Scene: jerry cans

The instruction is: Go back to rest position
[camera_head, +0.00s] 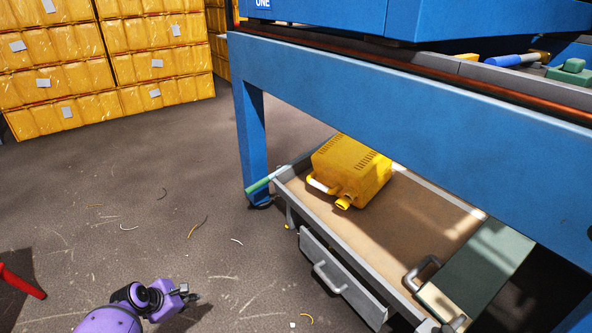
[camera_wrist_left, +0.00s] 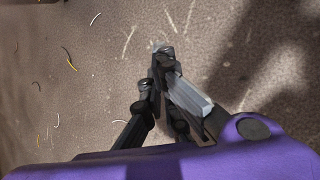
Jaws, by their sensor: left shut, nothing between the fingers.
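My left gripper (camera_head: 192,296) is low at the bottom left of the head view, on the end of my purple arm. It is over the bare floor, apart from the cart and the blue bench. In the left wrist view the gripper (camera_wrist_left: 163,52) has its fingers closed together, with nothing between them and only floor below. My right gripper is not in view.
Stacked yellow cans (camera_head: 150,60) stand at the back left. A red leg (camera_head: 22,284) is at the left edge. The floor (camera_head: 120,200) between is clear except for small scraps.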

